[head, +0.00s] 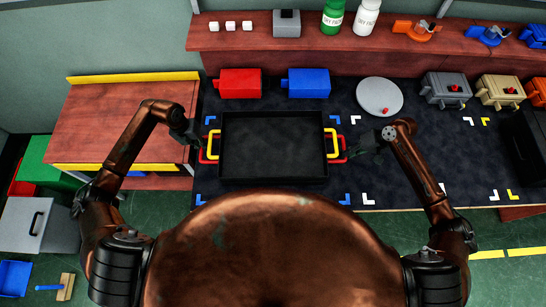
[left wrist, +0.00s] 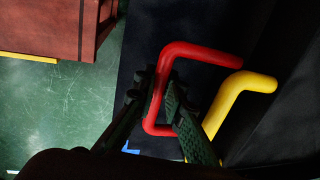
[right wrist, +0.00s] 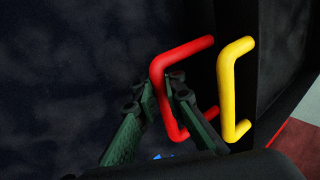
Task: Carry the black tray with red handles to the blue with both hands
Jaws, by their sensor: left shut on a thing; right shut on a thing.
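A black tray (head: 273,170) lies below me in the head view, between four blue corner marks (head: 210,120). A red handle and a yellow handle show at each side, the red ones further out. I cannot tell if one tray bears both pairs, or if it touches the table. My left gripper (head: 193,138) is shut on the left red handle (left wrist: 191,48), as the left wrist view shows. My right gripper (head: 357,156) is shut on the right red handle (right wrist: 186,51) in the right wrist view. The yellow handles (left wrist: 243,83) are outside both grips.
A red box (head: 238,83) and a blue box (head: 308,83) stand just behind the tray. A grey plate (head: 380,96) with a red knob is behind right. White corner marks lie on bare dark table (head: 430,150) to the right. A brown side table (head: 110,125) is left.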

